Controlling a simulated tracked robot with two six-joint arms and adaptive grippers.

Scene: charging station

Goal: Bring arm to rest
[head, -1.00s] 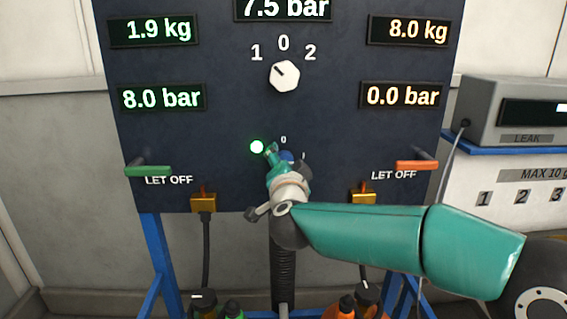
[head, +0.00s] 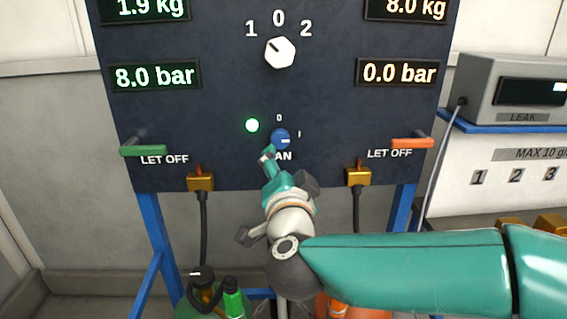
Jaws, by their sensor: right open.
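My right arm comes in from the lower right. Its gripper (head: 267,155) is open and points up at the dark panel, just below and left of the blue fan knob (head: 281,139). I see no object in its fingers; whether a fingertip touches the panel I cannot tell. The blue knob's white mark points right, toward "I". A green lamp (head: 252,125) beside it is lit. My left gripper is not in view.
The panel (head: 225,150) carries a white selector knob (head: 280,52), a green lever (head: 144,151) and an orange lever (head: 412,143). Hoses hang from brass fittings (head: 200,181). Green and orange cylinders stand below. A grey leak meter (head: 510,95) sits at right.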

